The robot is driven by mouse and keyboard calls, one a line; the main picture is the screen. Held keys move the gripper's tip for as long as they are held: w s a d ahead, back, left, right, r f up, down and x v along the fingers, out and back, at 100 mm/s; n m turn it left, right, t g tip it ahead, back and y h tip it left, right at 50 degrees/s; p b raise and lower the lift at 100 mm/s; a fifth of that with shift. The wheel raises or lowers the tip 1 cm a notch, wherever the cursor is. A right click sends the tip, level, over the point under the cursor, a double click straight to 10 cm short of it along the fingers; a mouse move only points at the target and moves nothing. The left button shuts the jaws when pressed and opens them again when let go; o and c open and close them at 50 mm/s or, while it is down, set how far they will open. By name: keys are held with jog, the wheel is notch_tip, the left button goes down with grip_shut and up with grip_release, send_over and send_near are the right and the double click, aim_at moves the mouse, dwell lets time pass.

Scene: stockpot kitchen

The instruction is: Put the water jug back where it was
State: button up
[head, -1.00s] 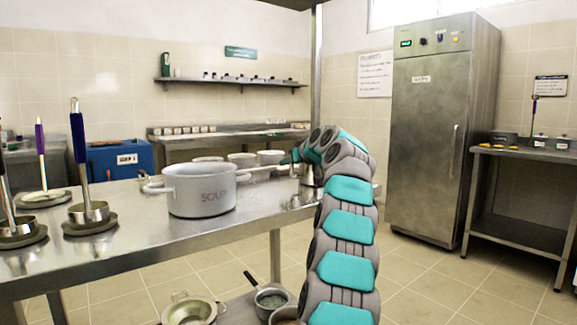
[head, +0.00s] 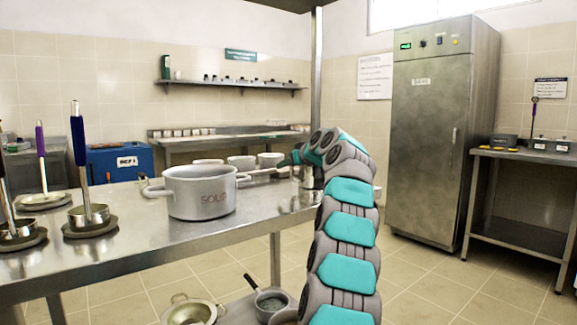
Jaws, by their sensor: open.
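A shiny metal vessel (head: 308,179), which looks like the water jug, stands on the steel table (head: 110,262) near its far right edge. My arm hides much of it, so its handle and full shape cannot be made out. My gripper (head: 284,162) is at the end of the bent arm, pointing left, just left of and above this vessel. The gripper is open; its fingers are small and hard to make out. Whether it touches the vessel cannot be told.
A large grey pot (head: 201,193) stands on the table left of my gripper. Several pale bowls (head: 241,162) sit behind it. Ladles on dark rests (head: 90,215) stand at left. A lower shelf holds a colander (head: 190,309) and a saucepan (head: 271,302). A steel fridge (head: 428,145) stands right.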

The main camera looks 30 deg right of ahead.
jog(key=b+v, duration=0.2)
jog(key=v, duration=0.9)
jog(key=shift+s+r, duration=0.2)
jog(key=shift+s, duration=0.2)
dwell(0.4)
jog(key=shift+s, duration=0.1)
dwell(0.7)
